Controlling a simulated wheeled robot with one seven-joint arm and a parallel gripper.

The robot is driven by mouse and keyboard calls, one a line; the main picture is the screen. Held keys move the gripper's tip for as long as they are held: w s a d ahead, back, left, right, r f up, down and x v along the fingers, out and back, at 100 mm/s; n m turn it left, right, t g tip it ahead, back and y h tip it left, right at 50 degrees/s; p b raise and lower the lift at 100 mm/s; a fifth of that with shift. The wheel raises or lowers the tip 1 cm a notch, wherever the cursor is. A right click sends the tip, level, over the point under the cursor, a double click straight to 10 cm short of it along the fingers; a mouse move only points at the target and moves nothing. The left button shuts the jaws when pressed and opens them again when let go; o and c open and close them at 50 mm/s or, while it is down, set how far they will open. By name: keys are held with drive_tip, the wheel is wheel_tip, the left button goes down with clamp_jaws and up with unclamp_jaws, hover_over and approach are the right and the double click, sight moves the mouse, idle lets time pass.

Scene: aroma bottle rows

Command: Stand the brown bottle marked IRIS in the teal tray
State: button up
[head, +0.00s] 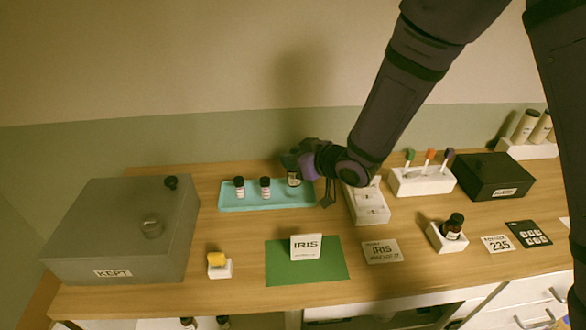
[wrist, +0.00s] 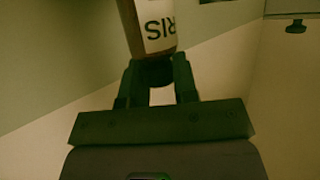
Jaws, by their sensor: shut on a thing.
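My gripper (head: 300,164) is at the right end of the teal tray (head: 225,207), shut on a small brown bottle (head: 294,180). In the wrist view the brown bottle (wrist: 150,25) sits between the fingers (wrist: 155,80), held at its dark cap end. Its white label shows part of a word, "RIS". In the head view the bottle is over the tray's right part, and I cannot tell whether its base touches the tray. Two other dark bottles with white labels, one at left (head: 239,187) and one in the middle (head: 265,187), stand upright in the tray.
A white stepped holder (head: 370,208) stands just right of the tray. A grey KEPT box (head: 120,230) is at left. Another dark bottle (head: 452,228) stands in a white block at right.

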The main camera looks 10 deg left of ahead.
drive_tip(key=shift+f, duration=1.65)
drive_tip(key=shift+f, duration=0.1)
drive_tip(key=o, duration=0.9)
drive_tip(key=shift+o, duration=0.2)
drive_tip(key=shift+s+d+r, duration=0.1)
drive_tip(key=shift+d+r, duration=0.15)
drive_tip(key=v, duration=1.1)
drive_tip(key=shift+s, duration=0.15)
drive_tip(key=shift+d+r, duration=0.1)
drive_tip(key=shift+d, duration=0.05)
